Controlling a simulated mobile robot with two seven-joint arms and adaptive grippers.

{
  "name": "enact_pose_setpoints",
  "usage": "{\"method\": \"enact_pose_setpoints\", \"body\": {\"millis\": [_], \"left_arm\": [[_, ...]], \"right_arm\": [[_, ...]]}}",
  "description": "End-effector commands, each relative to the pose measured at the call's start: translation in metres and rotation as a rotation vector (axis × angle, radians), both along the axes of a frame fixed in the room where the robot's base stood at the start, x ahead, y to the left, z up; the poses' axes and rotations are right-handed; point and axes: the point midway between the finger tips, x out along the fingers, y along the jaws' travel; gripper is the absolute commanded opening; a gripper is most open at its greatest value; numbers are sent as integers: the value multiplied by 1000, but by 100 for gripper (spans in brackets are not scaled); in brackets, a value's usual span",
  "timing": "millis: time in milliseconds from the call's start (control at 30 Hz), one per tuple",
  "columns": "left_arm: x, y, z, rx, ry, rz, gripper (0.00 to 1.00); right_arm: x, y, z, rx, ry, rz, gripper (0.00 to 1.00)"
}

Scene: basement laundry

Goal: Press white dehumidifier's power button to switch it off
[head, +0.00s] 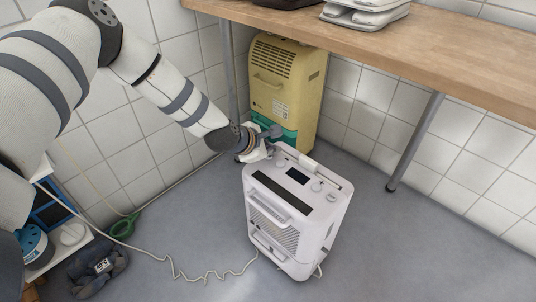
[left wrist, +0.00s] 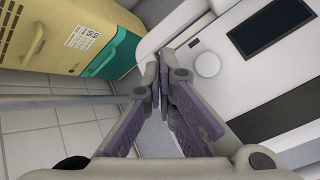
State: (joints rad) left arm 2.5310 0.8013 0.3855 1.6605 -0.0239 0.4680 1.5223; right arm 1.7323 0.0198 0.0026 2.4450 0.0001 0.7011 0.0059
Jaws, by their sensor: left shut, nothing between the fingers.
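The white dehumidifier (head: 318,225) stands upright on the floor. Its top panel has a dark display (head: 298,176) and several round controls. One round white button (head: 280,163) is at the display's left end; it also shows in the left wrist view (left wrist: 208,64). I cannot read any power mark on it. My left gripper (head: 270,152) is shut and empty at the panel's back left corner. In the left wrist view, its closed fingertips (left wrist: 162,66) appear just left of the button, apart from it in the picture. Whether they touch the casing I cannot tell. My right gripper is not in view.
A yellow and teal dehumidifier (head: 290,80) stands behind, under a wooden worktop (head: 420,50) with metal legs. A white cord (head: 190,278) runs over the floor. A green object (head: 123,228) and a dark bundle (head: 97,270) lie at left. Floor at right is clear.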

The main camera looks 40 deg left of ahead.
Motion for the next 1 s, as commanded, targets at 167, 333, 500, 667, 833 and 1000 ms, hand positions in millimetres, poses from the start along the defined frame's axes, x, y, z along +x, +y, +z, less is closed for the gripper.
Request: {"method": "enact_pose_setpoints", "body": {"millis": [167, 333, 500, 667, 833, 1000], "left_arm": [[0, 0, 12, 0, -2, 1, 0], [0, 0, 10, 0, 0, 0, 0], [0, 0, 17, 0, -3, 0, 0], [1, 0, 40, -1, -6, 1, 0], [1, 0, 62, -1, -6, 1, 0], [0, 0, 74, -1, -3, 1, 0]], "right_arm": [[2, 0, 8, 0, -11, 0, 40], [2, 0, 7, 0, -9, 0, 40], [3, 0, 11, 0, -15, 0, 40], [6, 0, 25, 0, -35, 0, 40], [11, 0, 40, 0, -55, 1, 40], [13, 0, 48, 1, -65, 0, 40]]}}
